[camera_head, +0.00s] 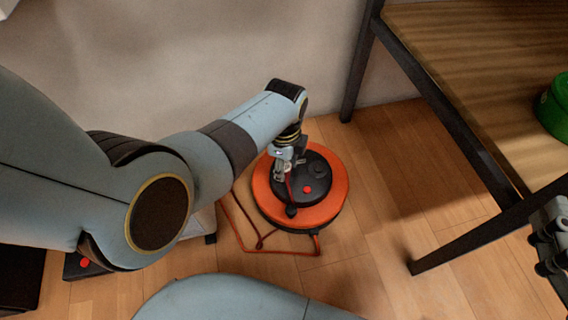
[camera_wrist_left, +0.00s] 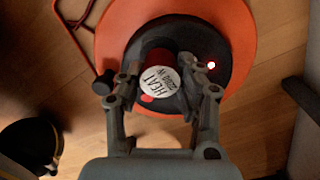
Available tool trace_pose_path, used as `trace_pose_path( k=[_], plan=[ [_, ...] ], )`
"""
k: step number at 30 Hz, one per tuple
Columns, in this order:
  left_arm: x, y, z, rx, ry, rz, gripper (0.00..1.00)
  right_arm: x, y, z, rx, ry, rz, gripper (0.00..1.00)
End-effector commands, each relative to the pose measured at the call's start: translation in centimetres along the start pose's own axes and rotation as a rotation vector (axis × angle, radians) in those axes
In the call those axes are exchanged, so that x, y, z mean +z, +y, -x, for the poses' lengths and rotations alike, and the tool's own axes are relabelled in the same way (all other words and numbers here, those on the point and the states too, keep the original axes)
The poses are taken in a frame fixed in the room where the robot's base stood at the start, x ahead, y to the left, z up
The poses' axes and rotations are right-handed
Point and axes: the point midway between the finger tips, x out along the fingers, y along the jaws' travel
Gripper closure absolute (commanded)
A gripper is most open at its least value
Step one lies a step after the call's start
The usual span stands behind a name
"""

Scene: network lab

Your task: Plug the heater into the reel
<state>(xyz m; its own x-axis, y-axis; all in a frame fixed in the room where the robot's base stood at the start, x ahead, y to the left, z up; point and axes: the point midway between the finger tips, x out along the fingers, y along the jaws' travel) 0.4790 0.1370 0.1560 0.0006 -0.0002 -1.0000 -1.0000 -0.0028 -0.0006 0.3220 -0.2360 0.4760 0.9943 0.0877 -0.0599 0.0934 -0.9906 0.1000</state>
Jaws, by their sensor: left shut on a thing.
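The orange cable reel (camera_head: 336,190) lies on the wood floor, with a black hub (camera_head: 322,175) on top and a red button. My left gripper (camera_head: 287,165) is over the hub's left part, pointing down. In the left wrist view my left gripper (camera_wrist_left: 160,84) is shut on a red plug (camera_wrist_left: 159,80) with a white label reading "HEAT". I cannot tell whether the plug touches a socket, as its underside is hidden. My right gripper (camera_head: 547,248) is cut off at the right edge, and its jaws are unclear. I cannot make out the heater behind my left arm.
A red cable (camera_head: 240,240) lies loose on the floor left of the reel. A wooden table (camera_head: 480,50) with dark metal legs stands to the right, bearing a green round object (camera_head: 556,106). A wall closes the back. Floor between reel and table is clear.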

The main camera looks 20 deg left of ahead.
Motion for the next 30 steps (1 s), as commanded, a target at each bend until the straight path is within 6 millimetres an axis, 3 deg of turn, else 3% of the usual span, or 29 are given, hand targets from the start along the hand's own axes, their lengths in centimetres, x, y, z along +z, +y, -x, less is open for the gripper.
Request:
trace_pose_path(
  k=[30],
  plan=[
    [-0.03,-0.08,0.10,-0.001,0.000,0.000,0.93,-0.71,0.07,-0.09,0.001,0.010,0.001,0.44]
  ],
)
